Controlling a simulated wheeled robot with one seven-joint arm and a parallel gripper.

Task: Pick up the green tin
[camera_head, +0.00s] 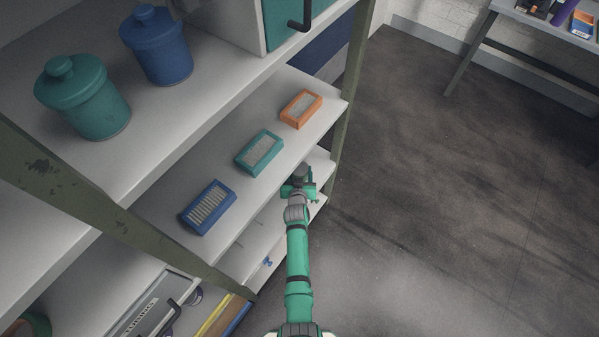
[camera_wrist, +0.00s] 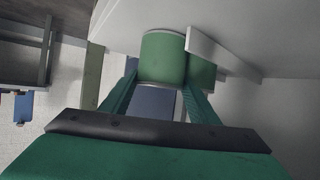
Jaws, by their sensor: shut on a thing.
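My gripper (camera_head: 298,182) is at the edge of a lower shelf in the head view, below the shelf with the coloured boxes. In the wrist view, my gripper (camera_wrist: 160,82) has its two green fingers on either side of the green tin (camera_wrist: 162,55), shut on its near part. The tin is a smooth cylinder, seen against the white shelf surface (camera_wrist: 120,22). The wrist view appears upside down. I cannot make out the tin in the head view.
A blue box (camera_head: 208,207), a teal box (camera_head: 259,153) and an orange box (camera_head: 301,108) lie on the shelf above. A green shelf post (camera_head: 355,75) stands close by. A pale strip (camera_wrist: 222,58) lies beside the tin. Open floor (camera_head: 450,200) is to the right.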

